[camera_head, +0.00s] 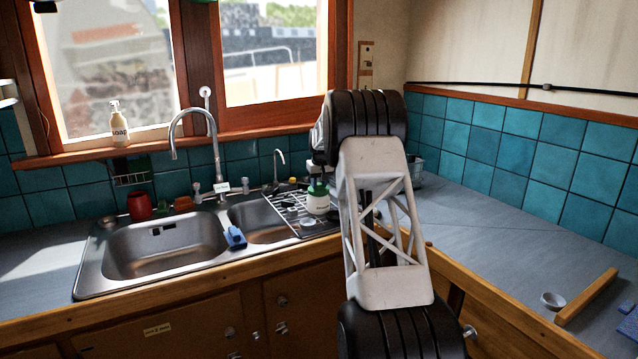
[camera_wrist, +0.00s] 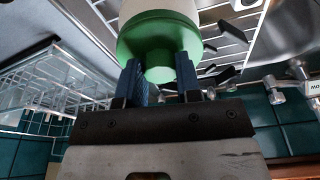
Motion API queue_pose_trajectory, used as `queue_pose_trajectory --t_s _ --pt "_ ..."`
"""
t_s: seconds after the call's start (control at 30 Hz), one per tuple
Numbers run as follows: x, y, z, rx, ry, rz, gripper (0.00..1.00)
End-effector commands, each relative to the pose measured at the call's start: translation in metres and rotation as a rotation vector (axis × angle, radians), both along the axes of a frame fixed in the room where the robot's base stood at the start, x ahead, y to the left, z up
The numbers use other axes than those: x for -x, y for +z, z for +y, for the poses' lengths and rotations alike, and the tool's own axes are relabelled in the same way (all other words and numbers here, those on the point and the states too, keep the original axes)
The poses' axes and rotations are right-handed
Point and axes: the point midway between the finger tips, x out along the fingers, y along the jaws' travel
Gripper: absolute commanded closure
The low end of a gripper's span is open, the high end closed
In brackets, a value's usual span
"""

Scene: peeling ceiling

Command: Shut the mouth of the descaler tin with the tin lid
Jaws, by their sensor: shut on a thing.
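The descaler tin (camera_head: 318,205) is a white, labelled, upright body on the drainer rack right of the sinks. In the wrist view its white side (camera_wrist: 158,7) shows at the top. The green tin lid (camera_head: 318,187) is over the tin's top. In the wrist view the lid (camera_wrist: 158,40) is a wide green disc with a narrower part between my fingers. My gripper (camera_wrist: 161,75) is shut on that part. I see no clear gap between lid and tin, but cannot tell whether the lid is fully seated. My arm covers the area right of the tin.
A tall tap (camera_head: 215,150) and smaller tap (camera_head: 278,165) stand behind the sinks. A blue sponge-like item (camera_head: 235,238) sits on the sink divider. A wire basket (camera_head: 415,165) is behind my arm.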

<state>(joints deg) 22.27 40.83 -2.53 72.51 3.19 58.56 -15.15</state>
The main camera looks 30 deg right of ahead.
Motion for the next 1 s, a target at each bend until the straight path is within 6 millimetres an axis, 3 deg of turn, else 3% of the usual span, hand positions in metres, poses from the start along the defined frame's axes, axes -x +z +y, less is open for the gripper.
queue_pose_trajectory --t_s 1.0 --pt "-0.0002 -0.0107 -0.0002 0.0 0.0 -0.001 0.97"
